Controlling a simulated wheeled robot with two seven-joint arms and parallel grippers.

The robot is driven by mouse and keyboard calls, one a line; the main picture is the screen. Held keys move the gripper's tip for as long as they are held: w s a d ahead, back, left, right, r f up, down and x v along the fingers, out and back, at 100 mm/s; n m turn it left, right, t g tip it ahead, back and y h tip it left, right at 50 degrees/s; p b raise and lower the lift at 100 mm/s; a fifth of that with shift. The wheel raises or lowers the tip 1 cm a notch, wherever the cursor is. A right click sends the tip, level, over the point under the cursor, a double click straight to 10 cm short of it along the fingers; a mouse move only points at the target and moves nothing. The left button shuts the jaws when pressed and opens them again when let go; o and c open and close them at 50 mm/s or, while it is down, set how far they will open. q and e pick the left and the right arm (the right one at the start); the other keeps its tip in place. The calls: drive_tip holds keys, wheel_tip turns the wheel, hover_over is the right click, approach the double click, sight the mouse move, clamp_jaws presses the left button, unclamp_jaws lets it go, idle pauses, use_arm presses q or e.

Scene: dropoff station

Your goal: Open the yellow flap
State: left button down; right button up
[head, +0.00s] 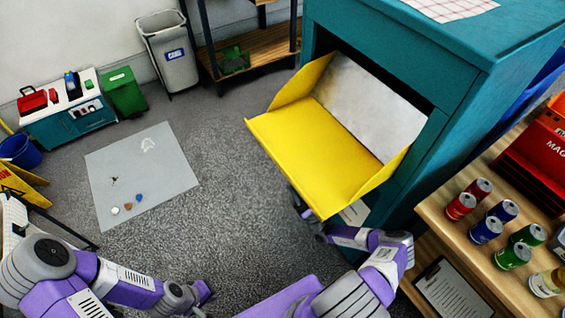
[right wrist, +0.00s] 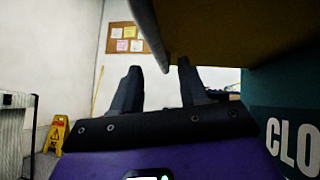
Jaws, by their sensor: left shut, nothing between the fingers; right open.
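The yellow flap (head: 315,150) is tipped outward from the front of the teal cabinet (head: 420,60). It shows its yellow inner face, side walls and the pale back panel of the opening. In the right wrist view the flap's underside (right wrist: 235,25) hangs over the upper right. My right gripper (right wrist: 157,85) is open and empty, below and beside the flap's edge; in the head view it is largely hidden under the flap. My left gripper (head: 205,291) is shut and empty, low over the floor, well away from the flap.
A wooden shelf (head: 437,196) with several cans (head: 487,226) and a red crate (head: 540,150) stands at the right. A grey mat (head: 165,180) with small items lies on the floor. Bins (head: 170,55), a small workbench (head: 65,125) and yellow wet-floor sign (head: 25,185) stand farther off. The middle floor is clear.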

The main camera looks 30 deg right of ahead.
sight(289, 172)
drive_tip(key=x, duration=0.6)
drive_tip(key=shift+a+r, duration=0.2)
drive_tip(key=shift+r, duration=0.3)
drive_tip(key=shift+c, duration=0.2)
clamp_jaws()
